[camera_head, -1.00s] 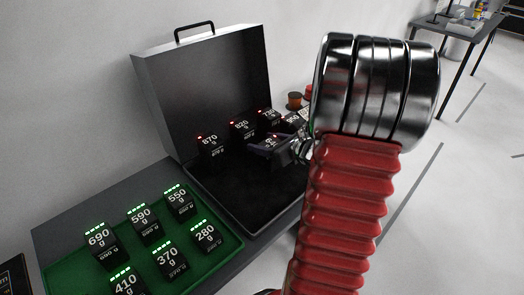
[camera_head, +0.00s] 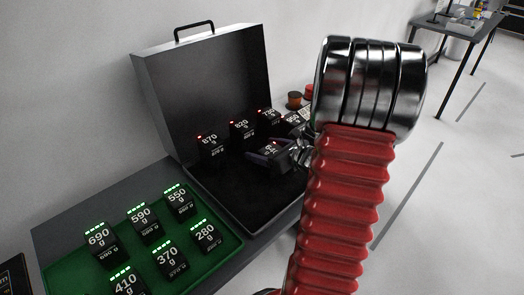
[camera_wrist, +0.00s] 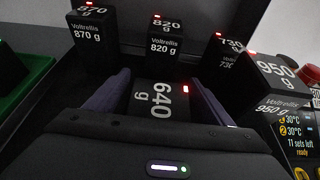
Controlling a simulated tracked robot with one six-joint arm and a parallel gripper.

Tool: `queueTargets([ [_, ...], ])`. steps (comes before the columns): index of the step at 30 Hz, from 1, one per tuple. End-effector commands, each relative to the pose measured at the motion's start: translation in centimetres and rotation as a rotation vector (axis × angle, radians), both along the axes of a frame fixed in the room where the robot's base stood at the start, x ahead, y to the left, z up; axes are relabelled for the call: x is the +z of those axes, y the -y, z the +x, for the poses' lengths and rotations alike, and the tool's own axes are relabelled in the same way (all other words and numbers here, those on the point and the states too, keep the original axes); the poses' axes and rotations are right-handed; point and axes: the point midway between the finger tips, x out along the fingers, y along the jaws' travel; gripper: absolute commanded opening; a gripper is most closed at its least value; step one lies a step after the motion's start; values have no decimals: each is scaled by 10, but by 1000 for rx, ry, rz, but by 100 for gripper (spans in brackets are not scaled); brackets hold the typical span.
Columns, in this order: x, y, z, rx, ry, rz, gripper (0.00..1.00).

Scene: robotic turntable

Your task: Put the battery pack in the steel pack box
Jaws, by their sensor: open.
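The steel pack box (camera_head: 200,85) stands open with its lid up at the back and a black floor. A black battery pack marked 640 g (camera_wrist: 158,101) is low in the box, in front of the other packs. My gripper (camera_head: 268,156) is open around it; in the wrist view, one dark purple finger (camera_wrist: 106,97) is on each side. The pack's underside and any contact with the fingers are hidden. Packs marked 870 g (camera_head: 209,144), 820 g (camera_head: 241,130) and 730 g (camera_head: 266,115) stand along the back of the box, with red lights.
A pack marked 950 g (camera_wrist: 278,85) is close on the right, beside a display (camera_wrist: 300,130) and a red button (camera_wrist: 309,76). A green tray (camera_head: 215,257) at the left holds several packs with green lights. The box floor left of my gripper is bare.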

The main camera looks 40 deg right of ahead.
Motion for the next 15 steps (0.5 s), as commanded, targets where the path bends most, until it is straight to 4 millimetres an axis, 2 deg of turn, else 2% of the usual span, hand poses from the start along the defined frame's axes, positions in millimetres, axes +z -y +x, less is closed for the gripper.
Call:
queueTargets([
  [9, 3, 0, 0, 0, 1, -1, 75],
  [15, 9, 1, -16, -2, 1, -1, 75],
])
